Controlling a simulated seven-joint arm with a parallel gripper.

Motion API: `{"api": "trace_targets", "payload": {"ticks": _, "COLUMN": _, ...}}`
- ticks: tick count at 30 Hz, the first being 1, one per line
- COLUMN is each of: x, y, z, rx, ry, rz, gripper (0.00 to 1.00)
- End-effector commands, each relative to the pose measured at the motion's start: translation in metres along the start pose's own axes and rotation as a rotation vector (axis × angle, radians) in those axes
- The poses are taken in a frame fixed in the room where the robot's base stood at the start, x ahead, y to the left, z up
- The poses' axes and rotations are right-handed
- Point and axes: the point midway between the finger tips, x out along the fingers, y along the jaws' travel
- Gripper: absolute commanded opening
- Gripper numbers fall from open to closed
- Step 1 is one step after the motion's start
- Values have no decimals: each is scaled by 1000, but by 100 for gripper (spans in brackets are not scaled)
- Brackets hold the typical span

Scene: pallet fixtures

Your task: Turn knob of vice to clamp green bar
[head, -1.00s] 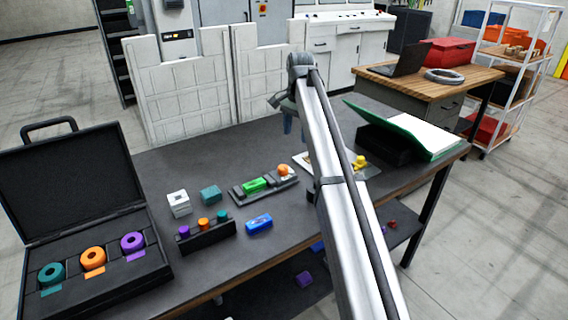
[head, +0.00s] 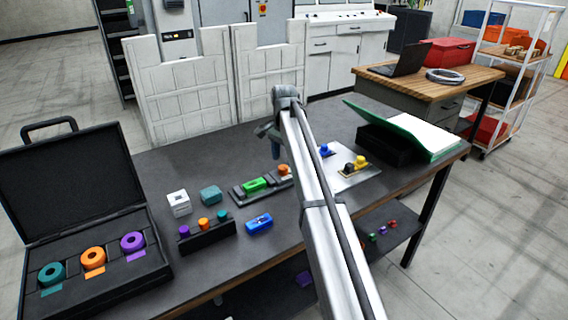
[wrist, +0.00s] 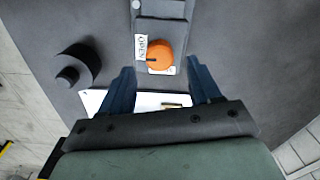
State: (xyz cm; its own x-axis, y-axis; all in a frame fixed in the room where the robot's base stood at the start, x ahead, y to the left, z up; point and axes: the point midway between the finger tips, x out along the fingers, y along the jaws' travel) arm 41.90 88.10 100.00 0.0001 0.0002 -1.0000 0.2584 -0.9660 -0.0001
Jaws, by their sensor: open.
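The grey vice (head: 237,194) lies on the dark table, with the green bar (head: 252,187) between its grey blocks. Its round orange knob (head: 284,169) is at the right end, partly beside my arm. In the wrist view the orange knob (wrist: 160,55) shows from above, next to a white "OPEN" label (wrist: 141,47). My gripper (wrist: 162,80) is open and empty, its two blue fingers spread to the left and right of the knob's near side. In the head view my gripper (head: 275,150) hangs above the knob end. The green bar is not visible in the wrist view.
A teal block (head: 210,194), a white block (head: 178,203), a blue block (head: 259,222) and a black rack (head: 207,234) with coloured pegs stand near the vice. A white plate (head: 352,178) with blue and yellow knobs lies right of my arm. An open black case (head: 150,275) is at left.

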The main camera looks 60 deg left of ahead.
Motion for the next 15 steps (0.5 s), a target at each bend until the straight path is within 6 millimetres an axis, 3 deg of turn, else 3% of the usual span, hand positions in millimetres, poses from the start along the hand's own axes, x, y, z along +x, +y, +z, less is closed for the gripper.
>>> {"api": "trace_targets", "payload": {"ticks": 6, "x": 22, "y": 0, "z": 0, "rx": 0, "ry": 0, "rz": 0, "gripper": 63}}
{"api": "trace_targets", "payload": {"ticks": 15, "x": 28, "y": 0, "z": 0, "rx": 0, "ry": 0, "rz": 0, "gripper": 63}}
